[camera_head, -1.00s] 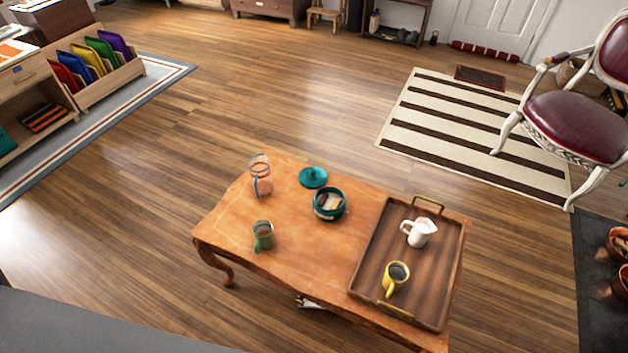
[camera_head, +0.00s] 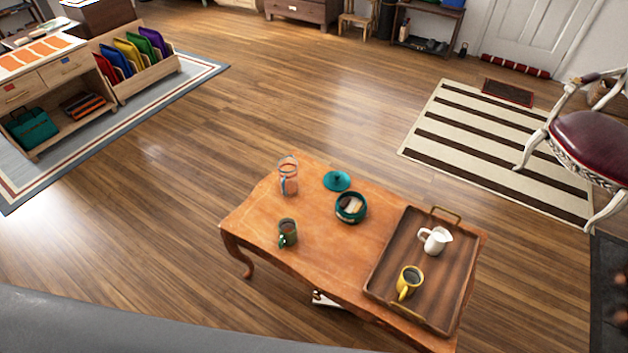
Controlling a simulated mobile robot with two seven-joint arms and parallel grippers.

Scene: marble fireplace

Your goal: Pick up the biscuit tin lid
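The biscuit tin lid (camera_head: 337,181) is teal and round with a small knob. It lies on the wooden coffee table (camera_head: 262,213), near its far edge. The open teal biscuit tin (camera_head: 351,209) stands just in front of the lid and slightly right, with pale and brown contents inside. Lid and tin look apart. Neither of my grippers is in view.
A glass jug (camera_head: 288,176) stands left of the lid, and a green mug (camera_head: 287,233) is nearer. A wooden tray (camera_head: 384,272) on the right holds a white jug (camera_head: 435,240) and a yellow mug (camera_head: 409,281). Floor (camera_head: 160,215) left of the table is clear.

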